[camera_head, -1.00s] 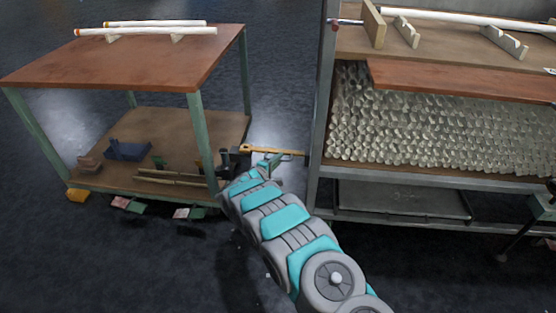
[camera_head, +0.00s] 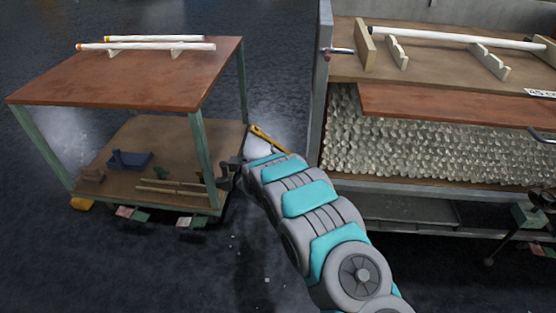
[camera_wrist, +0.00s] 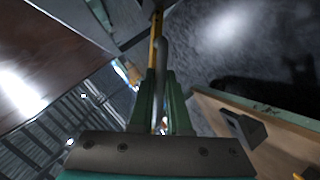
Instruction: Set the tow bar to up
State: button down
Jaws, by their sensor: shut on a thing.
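The tow bar is a thin yellow bar (camera_head: 269,139), beside the right side of the wheeled cart (camera_head: 130,80). In the head view it slants from upper left to lower right, and its lower end goes behind my arm. In the wrist view the yellow bar (camera_wrist: 153,62) runs up between the two green fingers of my gripper (camera_wrist: 161,84), beside a grey rod. My gripper is shut on the bar. In the head view my arm hides the fingers and the grip. How the bar joins the cart is not clear.
The cart carries white tubes (camera_head: 145,46) on top and small items on its lower shelf. A metal rack (camera_head: 312,130) with many stacked glass tube ends (camera_head: 420,130) stands close on the right. Dark floor is open in front of the cart.

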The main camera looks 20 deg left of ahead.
jog(key=shift+w+d+r+m+g+y+b, duration=0.15)
jog(key=shift+d+r+m+y+b, duration=0.3)
jog(key=shift+d+r+m, duration=0.1)
jog(key=shift+w+d+r+m+g+y+b, duration=0.15)
jog(key=shift+d+r+m+y+b, duration=0.25)
jog(key=shift+d+r+m, duration=0.1)
jog(key=c, duration=0.9)
grip_release()
jog(key=shift+v, duration=3.9)
jog(key=shift+f, duration=0.1)
